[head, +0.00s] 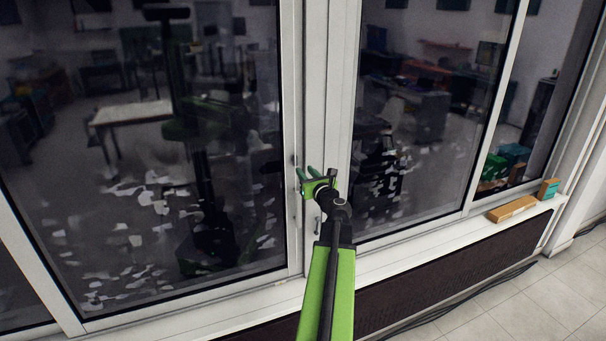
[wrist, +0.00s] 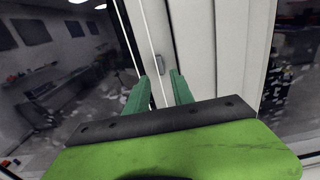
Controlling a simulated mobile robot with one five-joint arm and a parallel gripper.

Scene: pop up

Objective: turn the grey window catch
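The grey window catch (wrist: 159,65) is a small upright piece on the white window frame in the wrist view. It appears just beyond the fingertips of my gripper (wrist: 161,76), in line with the gap between them. The two green fingers are apart with nothing between them. In the head view, my gripper (head: 307,172) is raised in front of the white middle post, fingers pointing at the window. A small dark piece (head: 295,160) shows beside the fingertips there; I cannot tell if it is the catch. I cannot tell whether the fingers touch the catch.
The white middle post (head: 315,80) stands between two large glass panes. A small handle (head: 318,224) sits lower on the frame. The white sill (head: 400,243) runs below, with a long orange-brown block (head: 512,209) and a small box (head: 549,188) at right.

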